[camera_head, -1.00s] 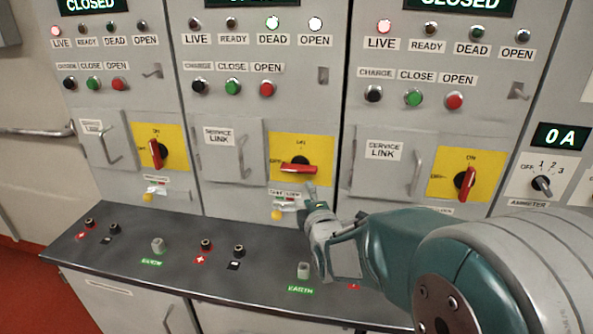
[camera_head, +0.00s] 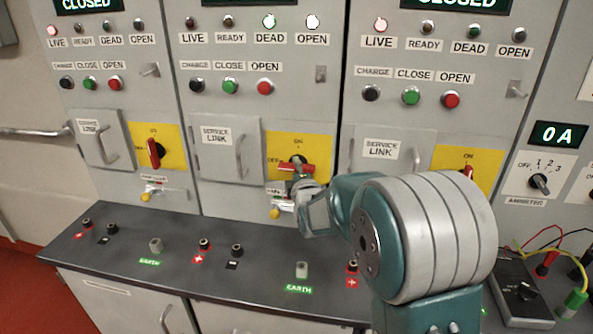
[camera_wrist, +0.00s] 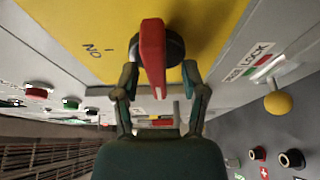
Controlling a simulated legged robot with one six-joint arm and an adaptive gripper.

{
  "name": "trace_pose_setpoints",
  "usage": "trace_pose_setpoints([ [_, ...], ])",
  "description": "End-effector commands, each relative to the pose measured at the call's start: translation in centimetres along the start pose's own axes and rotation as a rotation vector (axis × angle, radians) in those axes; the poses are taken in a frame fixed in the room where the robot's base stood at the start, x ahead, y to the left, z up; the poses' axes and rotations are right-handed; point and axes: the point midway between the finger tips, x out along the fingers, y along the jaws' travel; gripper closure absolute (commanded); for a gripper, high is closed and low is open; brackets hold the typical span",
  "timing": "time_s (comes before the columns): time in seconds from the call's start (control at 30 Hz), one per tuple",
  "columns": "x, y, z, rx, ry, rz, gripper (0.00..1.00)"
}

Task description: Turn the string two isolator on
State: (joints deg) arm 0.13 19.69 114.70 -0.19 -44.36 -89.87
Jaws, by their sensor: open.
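The string two isolator is the red handle (camera_head: 296,167) on the yellow plate (camera_head: 318,147) of the middle panel. It lies level, across the direction of the ON mark above it; OFF is marked at its left. In the wrist view the red handle (camera_wrist: 153,55) stands upright in the picture on its dark hub, with the ON mark to its left. My gripper (camera_wrist: 160,73) is open, one finger on each side of the handle's near end, with gaps visible. In the head view my gripper (camera_head: 300,182) is just below the handle and partly hidden by my wrist.
A yellow knob (camera_head: 275,212) under a lock label is close by the gripper, also in the wrist view (camera_wrist: 278,103). The service link door (camera_head: 222,150) is left. Terminals sit on the ledge (camera_head: 120,262) below. A meter with leads (camera_head: 522,290) lies right.

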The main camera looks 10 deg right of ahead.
Motion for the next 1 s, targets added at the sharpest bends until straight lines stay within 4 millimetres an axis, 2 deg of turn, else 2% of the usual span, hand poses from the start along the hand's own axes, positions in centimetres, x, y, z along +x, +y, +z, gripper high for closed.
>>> trace_pose_setpoints([
  [0.2, 0.02, 0.02, 0.0, 0.0, 0.0, 0.0, 0.44],
  [0.27, 0.02, 0.03, 0.0, 0.0, 0.0, 0.0, 0.71],
  [0.3, 0.02, 0.03, 0.0, 0.0, 0.0, 0.001, 0.89],
  [0.33, 0.02, 0.03, 0.0, 0.0, 0.0, 0.001, 1.0],
  [0.77, 0.03, -0.18, 0.0, 0.023, 0.0, 0.007, 1.0],
  [1.0, 0.02, -0.32, -0.01, 0.133, 0.0, 0.05, 1.0],
])
